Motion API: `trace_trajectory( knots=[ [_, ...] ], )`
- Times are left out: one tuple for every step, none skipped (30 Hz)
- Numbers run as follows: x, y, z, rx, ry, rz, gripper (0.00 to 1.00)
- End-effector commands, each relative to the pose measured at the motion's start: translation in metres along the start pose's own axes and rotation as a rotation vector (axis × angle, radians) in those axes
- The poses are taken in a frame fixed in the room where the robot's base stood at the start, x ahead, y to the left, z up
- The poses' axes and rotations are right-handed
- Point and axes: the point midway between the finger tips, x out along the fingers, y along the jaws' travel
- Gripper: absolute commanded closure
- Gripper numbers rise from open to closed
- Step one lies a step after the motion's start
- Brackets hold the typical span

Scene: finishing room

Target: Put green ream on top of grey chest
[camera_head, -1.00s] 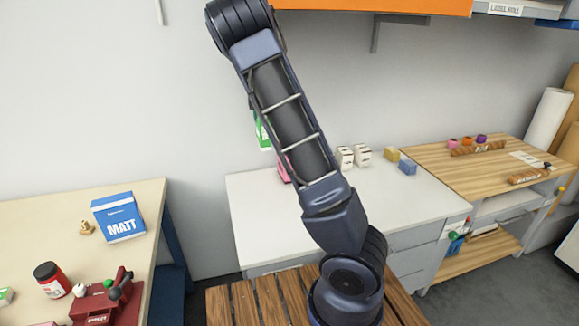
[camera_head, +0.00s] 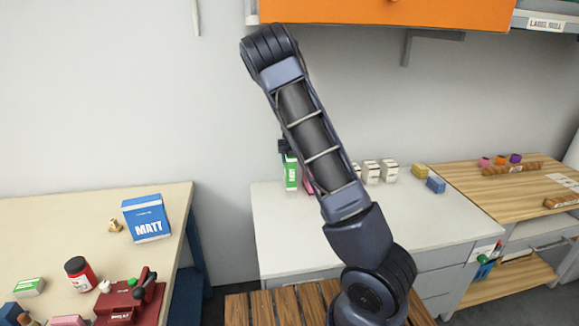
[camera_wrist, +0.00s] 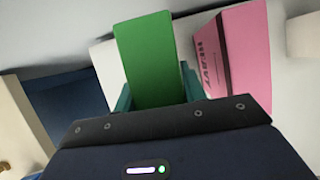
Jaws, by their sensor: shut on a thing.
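The green ream (camera_head: 291,173) is upright, with a white label, at the left back of the grey chest (camera_head: 430,220), which has a pale top and grey drawers. My gripper (camera_head: 284,147) is at the ream's upper end, partly hidden by my arm. In the wrist view my gripper (camera_wrist: 158,88) is shut on the green ream (camera_wrist: 146,55), one finger on each side. I cannot tell whether the ream's bottom touches the chest top. A pink ream (camera_wrist: 236,60) stands close beside it; my arm mostly hides it in the head view.
Several white boxes (camera_head: 371,172), a yellow block (camera_head: 419,170) and a blue block (camera_head: 436,185) stand farther right on the chest. The front of its top is clear. An orange cabinet (camera_head: 390,12) hangs above. A bench (camera_head: 60,230) with a blue MATT box (camera_head: 147,218) is at left.

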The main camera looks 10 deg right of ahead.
Motion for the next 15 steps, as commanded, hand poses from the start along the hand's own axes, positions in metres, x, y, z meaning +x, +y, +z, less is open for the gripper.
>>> trace_trajectory(
  knots=[
    [0.001,0.0,0.0,0.001,-0.001,0.0,1.0],
    [0.003,0.0,-0.001,0.001,-0.001,0.0,1.0],
    [0.005,0.0,-0.002,0.001,-0.001,0.0,1.0],
    [0.008,0.0,-0.003,0.001,0.0,0.0,1.0],
    [0.011,-0.001,-0.004,0.001,0.0,-0.001,1.0],
    [0.016,-0.001,-0.006,0.0,0.0,-0.001,1.0],
    [0.019,-0.001,-0.008,0.001,0.001,-0.001,1.0],
    [0.023,-0.001,-0.009,0.002,0.001,0.0,1.0],
    [0.027,-0.001,-0.011,0.002,0.0,-0.001,1.0],
    [0.029,-0.001,-0.012,0.001,-0.001,-0.001,1.0],
    [0.032,-0.001,-0.013,0.0,-0.001,-0.001,1.0],
    [0.034,0.0,-0.014,0.0,-0.001,0.0,1.0],
    [0.035,0.0,-0.014,0.001,-0.001,0.0,1.0],
    [0.035,0.0,-0.014,0.001,-0.001,0.0,1.0],
    [0.035,0.0,-0.014,0.001,-0.001,0.0,1.0]
  ],
)
